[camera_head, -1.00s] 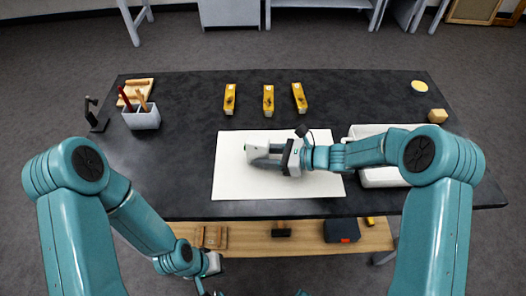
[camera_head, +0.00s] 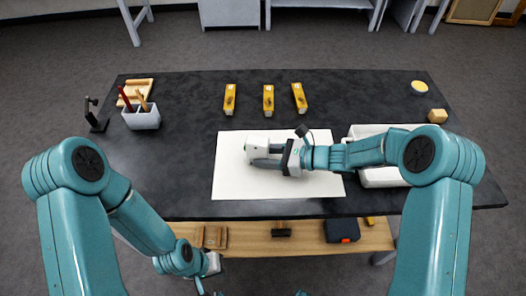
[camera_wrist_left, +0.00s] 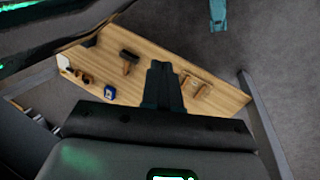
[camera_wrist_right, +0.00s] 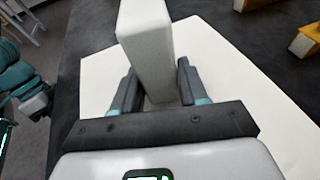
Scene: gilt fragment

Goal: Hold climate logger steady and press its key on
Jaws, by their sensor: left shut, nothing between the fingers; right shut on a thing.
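The climate logger (camera_head: 257,145) is a small pale block on the white mat (camera_head: 235,180) at the middle of the dark table. In the right wrist view it is a tall white block (camera_wrist_right: 147,45) between the fingers. My right gripper (camera_head: 265,155) is shut on it, reaching in from the right. Its key cannot be made out; the gripper hides part of the block. My left gripper (camera_wrist_left: 163,75) is shut and empty, low in front of the table, with the lower shelf in its view.
A white tray (camera_head: 360,178) stands under my right forearm. Several yellow blocks (camera_head: 268,98) stand behind the mat. A grey pen cup (camera_head: 143,118) and a dark stand (camera_head: 97,120) are at the left. A wooden shelf (camera_head: 262,243) lies below the table's front edge.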

